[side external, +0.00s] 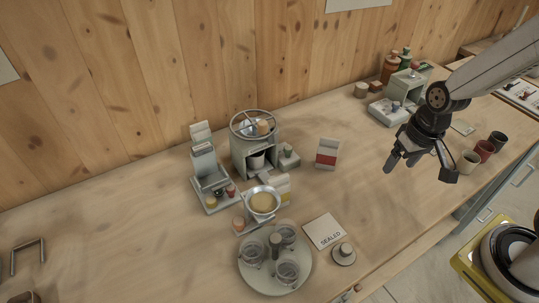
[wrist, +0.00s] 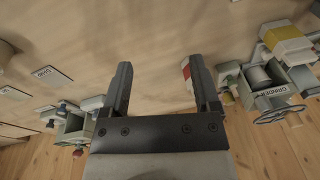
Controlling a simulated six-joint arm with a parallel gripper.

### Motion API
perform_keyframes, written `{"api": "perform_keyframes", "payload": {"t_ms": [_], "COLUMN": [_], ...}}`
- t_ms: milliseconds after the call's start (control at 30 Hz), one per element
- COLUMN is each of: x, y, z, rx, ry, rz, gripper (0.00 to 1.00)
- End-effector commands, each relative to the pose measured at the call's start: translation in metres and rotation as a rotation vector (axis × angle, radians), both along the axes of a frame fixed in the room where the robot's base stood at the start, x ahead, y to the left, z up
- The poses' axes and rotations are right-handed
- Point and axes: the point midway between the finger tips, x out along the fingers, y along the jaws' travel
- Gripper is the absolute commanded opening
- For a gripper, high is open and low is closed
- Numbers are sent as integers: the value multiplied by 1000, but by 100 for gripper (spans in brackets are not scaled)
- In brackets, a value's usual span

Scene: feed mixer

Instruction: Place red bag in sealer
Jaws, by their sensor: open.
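The red bag (side external: 327,154), a small upright white packet with a red band, stands on the table right of the centre machine in the side view. In the wrist view the red bag (wrist: 187,72) shows only partly, behind my right finger. My gripper (side external: 402,162) is open and empty above the table, to the right of the bag and apart from it. Its two fingers also show in the wrist view (wrist: 160,68). A grey machine with a tall upright part and coloured knobs (side external: 211,182) stands at the left; I cannot tell whether it is the sealer.
A grinder (side external: 255,145) stands behind a yellow-banded bag (side external: 283,187) and a bowl (side external: 262,202). A round tray (side external: 296,277) holds glass jars, beside a SEALED card (side external: 325,231). Another grey machine (side external: 406,84) and several cups (side external: 485,149) are at the right. Table around the red bag's right is clear.

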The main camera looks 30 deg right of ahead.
Motion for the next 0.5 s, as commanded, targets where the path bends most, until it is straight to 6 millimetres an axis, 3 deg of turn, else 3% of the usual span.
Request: {"api": "perform_keyframes", "payload": {"t_ms": [133,333,367,400,433,500], "x": [7,10,10,10,10,10], "y": [1,2,2,2,2,2], "z": [10,15,15,15,15,14], "rx": [-69,-98,-98,-98,-98,-98], "ry": [-81,-115,-115,-115,-115,-114], "rz": [138,198,199,199,198,197], "gripper": [79,79,82,95,100,100]}}
